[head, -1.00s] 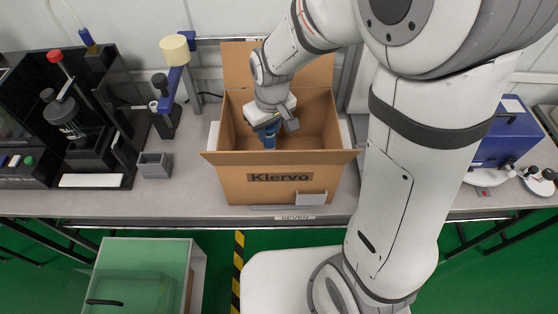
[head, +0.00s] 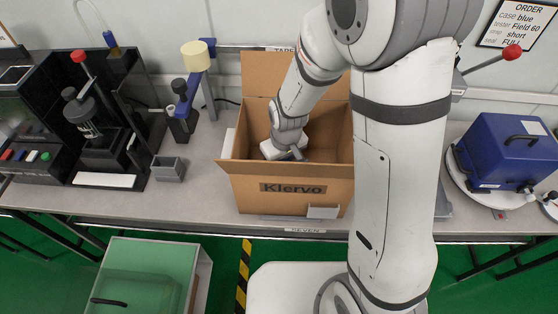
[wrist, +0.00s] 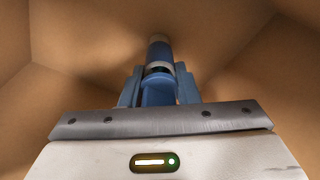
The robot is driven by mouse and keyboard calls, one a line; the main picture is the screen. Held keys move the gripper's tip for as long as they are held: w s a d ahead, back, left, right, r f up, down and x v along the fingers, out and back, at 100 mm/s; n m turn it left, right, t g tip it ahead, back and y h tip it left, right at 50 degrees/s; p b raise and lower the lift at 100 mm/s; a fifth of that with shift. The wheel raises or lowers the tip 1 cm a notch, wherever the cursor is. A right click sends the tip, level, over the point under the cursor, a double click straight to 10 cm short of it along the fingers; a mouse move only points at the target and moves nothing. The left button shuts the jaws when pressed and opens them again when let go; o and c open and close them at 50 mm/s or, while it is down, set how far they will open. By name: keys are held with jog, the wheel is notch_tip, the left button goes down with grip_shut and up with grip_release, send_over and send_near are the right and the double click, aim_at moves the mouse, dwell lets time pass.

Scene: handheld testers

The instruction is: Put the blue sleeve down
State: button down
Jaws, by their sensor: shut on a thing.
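The blue sleeve (wrist: 159,52) shows in the wrist view as a blue cylinder with a pale band. My gripper (wrist: 159,78) is shut on it, one finger on each side. Brown cardboard walls surround them. In the head view my gripper's wrist end reaches down into the open cardboard box (head: 250,190) marked Klervo. The box's front wall hides the fingers and the sleeve there. I cannot tell whether the sleeve touches the box floor.
The box flaps stand open. A small grey bin (head: 168,169) and a blue stand with a cream top (head: 196,56) are left of the box. A black press (head: 88,125) is farther left. A blue case (head: 503,150) sits at the right. An order card (head: 520,24) hangs on the wall.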

jog(key=c, duration=1.1)
grip_release()
jog(key=shift+r+p, duration=0.3)
jog(key=shift+r, duration=0.15)
notch_tip(320, 180, up, 11)
jog(key=s, duration=0.1)
jog(key=shift+d+r, duration=0.15)
jog(key=shift+d, duration=0.2)
jog(key=shift+s, duration=0.1)
jog(key=s+d+r+m+t+p, duration=0.1)
jog(key=s+d+r+p, duration=0.3)
jog(key=r, duration=0.5)
jog(key=s+d+r+m+t+p, duration=0.1)
jog(key=s+d+r+m+p, duration=0.2)
jog(key=r+p, duration=0.4)
jog(key=s+d+r+m+p, duration=0.2)
jog(key=s+d+r+p, duration=0.3)
jog(key=r, duration=0.6)
jog(key=shift+d+t+h, duration=0.4)
jog(key=shift+d, duration=0.75)
